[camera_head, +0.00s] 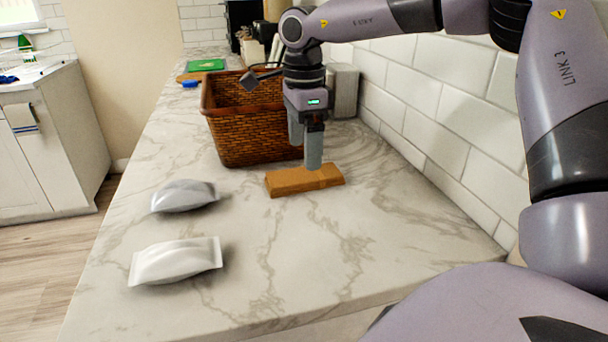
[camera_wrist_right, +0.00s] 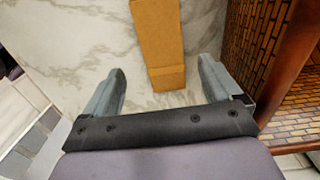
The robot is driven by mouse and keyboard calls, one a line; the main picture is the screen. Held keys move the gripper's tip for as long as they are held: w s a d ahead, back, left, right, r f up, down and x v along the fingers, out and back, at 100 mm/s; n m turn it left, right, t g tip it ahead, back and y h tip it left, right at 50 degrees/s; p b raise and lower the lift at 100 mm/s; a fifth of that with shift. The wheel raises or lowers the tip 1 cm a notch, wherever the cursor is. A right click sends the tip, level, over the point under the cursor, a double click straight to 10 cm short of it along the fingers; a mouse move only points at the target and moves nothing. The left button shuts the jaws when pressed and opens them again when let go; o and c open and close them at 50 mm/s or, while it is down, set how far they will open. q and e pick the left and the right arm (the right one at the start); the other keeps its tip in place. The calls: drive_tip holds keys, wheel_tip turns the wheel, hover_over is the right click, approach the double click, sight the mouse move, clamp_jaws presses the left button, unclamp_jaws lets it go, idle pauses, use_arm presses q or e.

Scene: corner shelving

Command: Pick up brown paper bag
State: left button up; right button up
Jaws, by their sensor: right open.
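The brown paper bag (camera_head: 290,182) lies flat on the marble counter in the head view, in front of the wicker basket. It also shows in the right wrist view (camera_wrist_right: 158,40), reaching from the top edge down to between the fingers. My right gripper (camera_head: 305,155) points down just above and behind the bag. In the right wrist view my right gripper (camera_wrist_right: 162,88) is open, with one finger on each side of the bag's near end and a gap to each. Whether it is above the bag or level with it is hard to tell. My left gripper is not in view.
A brown wicker basket (camera_head: 250,140) stands right beside the gripper; its wall also shows in the wrist view (camera_wrist_right: 265,45). A grey packet (camera_head: 184,196) and a white packet (camera_head: 176,262) lie to the left. The tiled wall (camera_head: 440,110) bounds the right side. The front counter is clear.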

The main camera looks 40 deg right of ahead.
sight(304, 174)
drive_tip(key=f, duration=0.5)
drive_tip(key=shift+w+d+f, duration=0.15)
drive_tip(key=shift+d+f, duration=0.05)
drive_tip(key=shift+f, duration=0.15)
drive_tip(key=c, duration=1.1)
